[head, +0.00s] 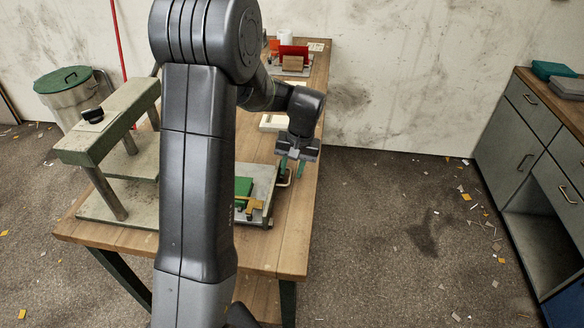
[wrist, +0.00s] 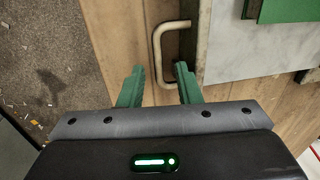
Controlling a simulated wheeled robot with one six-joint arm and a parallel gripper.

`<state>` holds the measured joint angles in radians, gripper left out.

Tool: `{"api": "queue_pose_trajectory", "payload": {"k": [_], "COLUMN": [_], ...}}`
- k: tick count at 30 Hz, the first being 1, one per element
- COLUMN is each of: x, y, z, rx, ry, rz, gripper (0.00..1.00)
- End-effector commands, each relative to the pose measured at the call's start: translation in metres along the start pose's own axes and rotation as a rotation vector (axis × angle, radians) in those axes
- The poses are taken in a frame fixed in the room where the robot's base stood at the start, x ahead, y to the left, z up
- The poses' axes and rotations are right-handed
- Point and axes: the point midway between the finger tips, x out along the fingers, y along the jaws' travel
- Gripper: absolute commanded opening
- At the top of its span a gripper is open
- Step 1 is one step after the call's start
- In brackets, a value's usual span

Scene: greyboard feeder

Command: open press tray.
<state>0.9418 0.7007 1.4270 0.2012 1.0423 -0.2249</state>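The press tray (head: 263,173) is a pale grey slab with a raised edge, lying on the wooden bench; its edge (wrist: 203,40) and bare bed (wrist: 235,60) show in the wrist view. Its handle (wrist: 157,48) is a pale metal loop on the edge, also seen in the head view (head: 286,181). My gripper (head: 292,168) is open and empty above the handle. In the wrist view its green fingers (wrist: 160,70) lie either side of the handle's outer bar. I cannot tell how far above the bar the fingertips are. The press (head: 110,135) stands left, partly hidden by my arm.
A green block (head: 243,187) and a yellow piece (head: 252,206) are on the tray. A white item (head: 272,122) and a red item (head: 293,52) are farther back on the bench (head: 310,130).

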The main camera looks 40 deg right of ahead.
Motion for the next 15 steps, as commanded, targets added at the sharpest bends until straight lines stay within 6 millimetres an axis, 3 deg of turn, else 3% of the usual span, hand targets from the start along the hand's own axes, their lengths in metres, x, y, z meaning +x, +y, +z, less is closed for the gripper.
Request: {"api": "queue_pose_trajectory", "payload": {"k": [8, 15], "x": [-0.009, -0.058], "y": [0.0, 0.0], "z": [-0.001, 0.0], "rx": [0.0, 0.0], "ry": [0.002, 0.004], "rz": [0.0, 0.001], "gripper": [0.31, 0.31]}}
